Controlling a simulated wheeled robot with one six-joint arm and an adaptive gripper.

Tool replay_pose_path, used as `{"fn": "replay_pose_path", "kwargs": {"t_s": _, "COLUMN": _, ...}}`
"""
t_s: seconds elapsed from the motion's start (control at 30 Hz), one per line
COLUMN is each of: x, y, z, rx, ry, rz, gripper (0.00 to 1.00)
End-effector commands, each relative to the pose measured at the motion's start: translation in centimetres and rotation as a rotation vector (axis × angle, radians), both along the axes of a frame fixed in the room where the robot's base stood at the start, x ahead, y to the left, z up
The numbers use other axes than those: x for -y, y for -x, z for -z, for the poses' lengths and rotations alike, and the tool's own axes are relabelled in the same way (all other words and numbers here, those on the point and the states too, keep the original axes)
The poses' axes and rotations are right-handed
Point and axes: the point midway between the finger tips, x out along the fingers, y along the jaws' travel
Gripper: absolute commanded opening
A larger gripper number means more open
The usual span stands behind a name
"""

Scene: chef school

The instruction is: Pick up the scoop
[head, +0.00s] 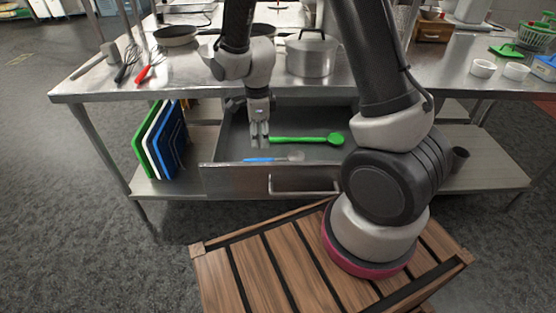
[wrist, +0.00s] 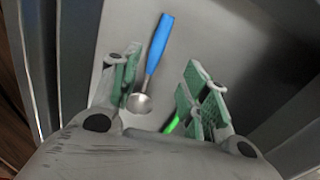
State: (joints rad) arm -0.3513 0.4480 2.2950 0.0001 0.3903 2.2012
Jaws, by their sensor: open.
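The scoop, with a blue handle and a round metal bowl, lies flat in the open drawer (head: 228,150) in the head view (head: 262,159). Its handle points left and its bowl right. My gripper (head: 260,143) is open and empty, pointing down over the drawer, by the left end of a green spoon (head: 305,140). The green spoon's end (wrist: 171,124) shows by the right finger. The height of my fingertips above the drawer floor is unclear.
The drawer's walls and front with its handle (head: 303,192) surround the tools. The steel table (head: 215,85) above holds a lidded pot (head: 311,54), pans, whisks and bowls. Coloured boards (head: 163,140) stand on the shelf left of the drawer.

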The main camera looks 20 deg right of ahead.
Motion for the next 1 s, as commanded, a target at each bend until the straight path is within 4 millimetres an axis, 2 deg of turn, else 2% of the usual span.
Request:
{"fn": "replay_pose_path", "kwargs": {"t_s": 0.6, "x": -0.5, "y": 0.4, "z": 8.3, "rx": -0.011, "ry": 0.004, "rz": 0.045, "gripper": 0.45}}
{"fn": "replay_pose_path", "kwargs": {"t_s": 0.87, "x": -0.6, "y": 0.4, "z": 8.7, "rx": -0.007, "ry": 0.003, "rz": 0.044, "gripper": 0.45}}
{"fn": "replay_pose_path", "kwargs": {"t_s": 0.9, "x": -0.6, "y": 0.4, "z": 8.7, "rx": -0.007, "ry": 0.003, "rz": 0.044, "gripper": 0.44}}
{"fn": "replay_pose_path", "kwargs": {"t_s": 1.0, "x": -0.6, "y": 0.4, "z": 8.7, "rx": -0.007, "ry": 0.003, "rz": 0.044, "gripper": 0.25}}
